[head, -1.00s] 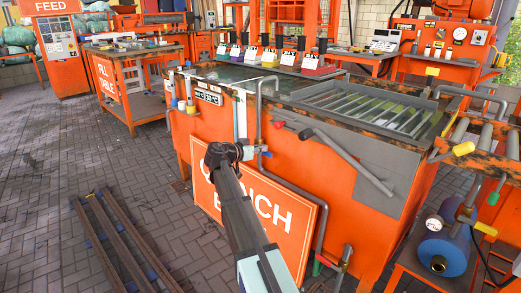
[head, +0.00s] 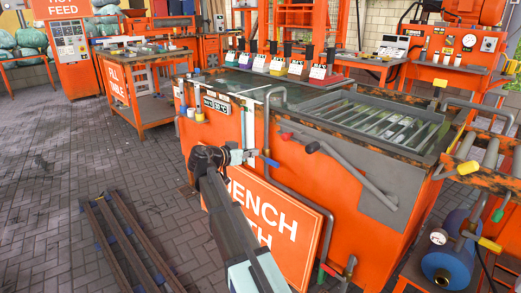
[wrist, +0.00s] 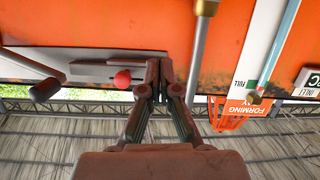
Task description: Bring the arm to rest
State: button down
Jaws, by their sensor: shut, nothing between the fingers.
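My arm (head: 228,222) reaches up from the bottom of the head view, in front of the orange quench bath (head: 330,180). Its dark wrist end is near the bath's front left part, above the orange sign (head: 285,225), and covers part of the sign's lettering. My gripper (wrist: 160,66) shows in the wrist view with its two fingers together and nothing between them. Past the fingertips is the bath's orange wall, with a red knob (wrist: 122,78) and a dark-ended lever (wrist: 47,90) to the left.
Pipes and levers (head: 350,170) stick out from the bath's front. Dark rails (head: 127,240) lie on the floor at the lower left. The paved floor (head: 60,180) at left is mostly clear.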

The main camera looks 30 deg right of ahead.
jog(key=s+a+f+n+g+y, duration=0.2)
jog(key=s+f+n+g+y, duration=0.1)
jog(key=s+f, duration=0.75)
jog(key=s+a+f+n+g+y, duration=0.1)
jog(key=s+f+n+g+y, duration=0.25)
jog(key=s+f, duration=0.75)
jog(key=s+a+f+n+g+y, duration=0.25)
jog(key=s+f, duration=0.45)
jog(key=s, duration=0.9)
jog(key=s+a+f+n+g+y+p, duration=0.1)
jog(key=s+a+n+y+p, duration=0.4)
jog(key=s+a+p, duration=1.3)
jog(key=f+p, duration=0.1)
jog(key=p, duration=1.2)
jog(key=shift+f+y, duration=0.2)
jog(key=shift+y, duration=0.2)
